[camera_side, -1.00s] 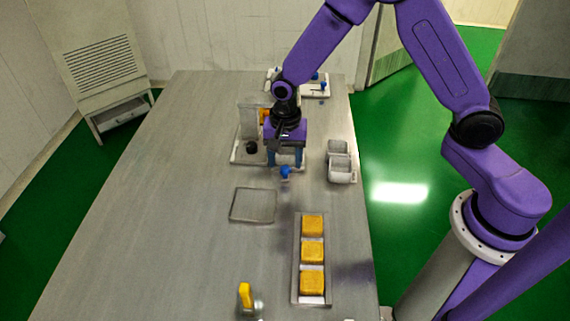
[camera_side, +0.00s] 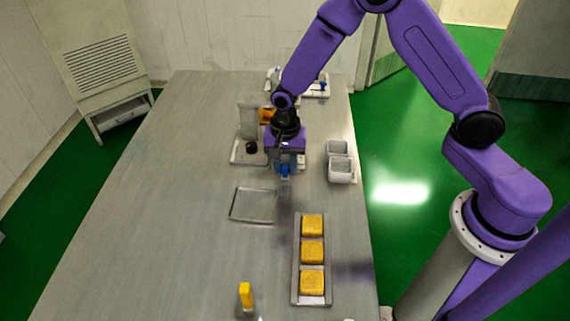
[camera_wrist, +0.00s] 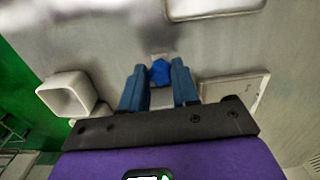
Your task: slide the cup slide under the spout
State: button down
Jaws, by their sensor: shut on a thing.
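The cup slide shows as a blue knob (camera_wrist: 160,72) on a small pale plate in the wrist view. My gripper (camera_wrist: 159,84) is shut on the knob, with one blue finger on each side of it. In the side view the blue knob (camera_side: 285,169) shows low between the fingers of my gripper (camera_side: 285,163), at the right front of the encrusting machine. The machine's white base (camera_side: 240,156) and grey upright body (camera_side: 249,120) stand just left of my gripper. The spout is hidden behind my gripper and wrist.
White cups (camera_side: 340,169) stand close to the right. An empty shallow tray (camera_side: 254,205) lies in front, beside a long tray (camera_side: 297,292) with three yellow blocks (camera_side: 312,252). A yellow-handled tool (camera_side: 246,295) is near the front edge. The left of the table is clear.

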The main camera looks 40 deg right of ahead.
jog(key=w+d, duration=0.3)
jog(key=shift+w, duration=0.1)
jog(key=c, duration=0.8)
grip_release()
jog(key=shift+r, duration=0.15)
notch_tip(320, 180, up, 17)
jog(key=shift+r, duration=0.1)
